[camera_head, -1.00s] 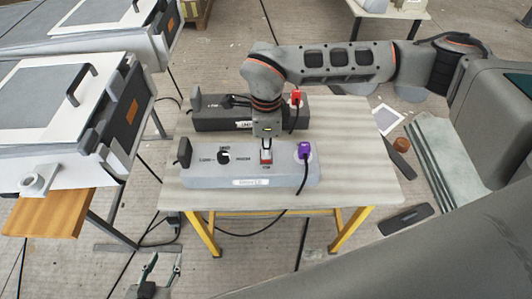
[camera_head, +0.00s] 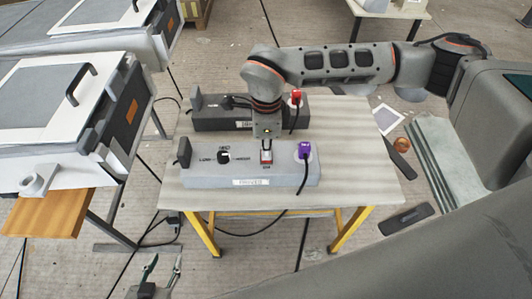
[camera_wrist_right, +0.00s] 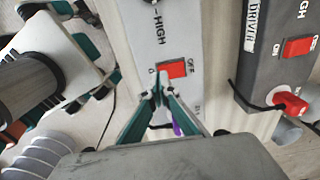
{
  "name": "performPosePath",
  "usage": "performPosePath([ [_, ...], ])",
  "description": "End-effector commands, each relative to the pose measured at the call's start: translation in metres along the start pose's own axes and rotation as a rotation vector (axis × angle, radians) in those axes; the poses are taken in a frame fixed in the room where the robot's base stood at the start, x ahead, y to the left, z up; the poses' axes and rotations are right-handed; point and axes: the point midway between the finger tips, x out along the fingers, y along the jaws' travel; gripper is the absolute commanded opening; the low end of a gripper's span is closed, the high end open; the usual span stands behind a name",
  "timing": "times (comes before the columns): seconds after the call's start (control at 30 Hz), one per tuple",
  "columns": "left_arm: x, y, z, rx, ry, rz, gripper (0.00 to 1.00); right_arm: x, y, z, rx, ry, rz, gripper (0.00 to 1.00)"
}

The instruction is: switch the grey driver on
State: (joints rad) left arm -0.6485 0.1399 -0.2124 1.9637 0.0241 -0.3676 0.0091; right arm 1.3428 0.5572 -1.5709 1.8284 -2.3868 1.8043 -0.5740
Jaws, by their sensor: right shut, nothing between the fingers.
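Two long drivers lie on the table. The light grey one (camera_head: 225,181) is in front, with a dial (camera_head: 223,157), a red rocker switch (camera_head: 266,156) marked ON and OFF, and a purple plug (camera_head: 304,150). The darker one (camera_head: 210,120) is behind it; its label reads DRIVER in the wrist view. My right gripper (camera_head: 266,147) points down at the front driver's switch. In the wrist view its shut, empty fingertips (camera_wrist_right: 160,88) are at the edge of the red switch (camera_wrist_right: 173,69); contact is unclear. My left gripper (camera_head: 165,266) is open and empty, low at the left.
The darker driver has its own red switch (camera_wrist_right: 297,47) and red plug (camera_head: 296,96) close by. Upright dark parts (camera_head: 184,152) stand at the drivers' left ends. Bare wooden tabletop (camera_head: 360,165) is clear at the right. A white mould table (camera_head: 60,130) stands left.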

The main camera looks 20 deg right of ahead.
Motion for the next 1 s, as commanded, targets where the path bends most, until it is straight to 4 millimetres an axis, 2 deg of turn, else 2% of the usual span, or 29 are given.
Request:
performPosePath([
  [1.0,0.003,0.002,0.01,-0.002,-0.01,0.003,0.4,0.015,0.0,0.0,0.0,0.0,0.0,0.0],
])
